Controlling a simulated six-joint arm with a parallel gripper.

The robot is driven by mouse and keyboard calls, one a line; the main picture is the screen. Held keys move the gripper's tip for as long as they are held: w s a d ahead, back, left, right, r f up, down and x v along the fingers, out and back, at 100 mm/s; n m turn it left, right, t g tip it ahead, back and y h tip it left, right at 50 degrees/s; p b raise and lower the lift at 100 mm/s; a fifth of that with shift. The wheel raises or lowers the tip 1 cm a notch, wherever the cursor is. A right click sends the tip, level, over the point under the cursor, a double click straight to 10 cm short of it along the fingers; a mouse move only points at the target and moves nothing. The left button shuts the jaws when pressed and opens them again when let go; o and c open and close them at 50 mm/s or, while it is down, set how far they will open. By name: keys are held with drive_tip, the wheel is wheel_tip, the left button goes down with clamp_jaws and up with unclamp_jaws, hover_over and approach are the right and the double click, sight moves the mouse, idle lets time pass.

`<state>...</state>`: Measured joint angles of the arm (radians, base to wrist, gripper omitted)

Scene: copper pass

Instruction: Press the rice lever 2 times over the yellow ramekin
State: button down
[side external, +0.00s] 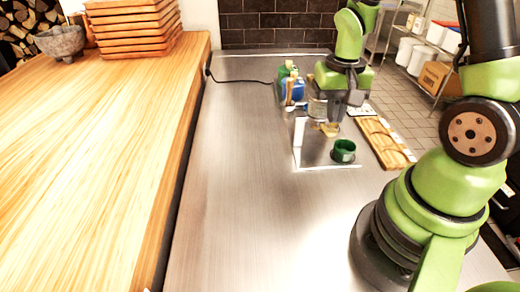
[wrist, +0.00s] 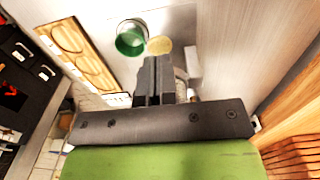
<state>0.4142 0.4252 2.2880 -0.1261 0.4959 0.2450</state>
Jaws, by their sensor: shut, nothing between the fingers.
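My gripper (side external: 333,114) is shut and empty, pointing down over the far part of the steel counter. It also shows shut in the wrist view (wrist: 154,68). A yellowish round piece (side external: 330,130), likely the yellow ramekin, shows just below the fingertips; in the wrist view this pale yellow round (wrist: 160,45) lies just beyond them, partly covered. A green ramekin (side external: 344,151) stands nearer the side camera, apart from the fingers, and shows left of them in the wrist view (wrist: 131,38). A clear round container (side external: 317,108) is partly behind my gripper. I cannot make out the rice lever.
A wooden board with recesses (side external: 385,143) lies at the right edge of the counter. A white upright piece (side external: 298,132) stands left of my gripper. Blue (side external: 293,89) and green bottles stand behind. The steel counter's near part (side external: 255,205) is clear.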

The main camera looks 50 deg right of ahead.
drive_tip(key=shift+r, duration=2.5)
drive_tip(key=shift+r, duration=0.1)
drive_tip(key=s+a+r+n+t+y, duration=0.2)
drive_tip(key=s+a+r+n+t, duration=0.3)
drive_tip(key=a+r, duration=0.7)
drive_tip(key=shift+s+r+t, duration=0.2)
drive_tip(key=shift+s+t, duration=0.9)
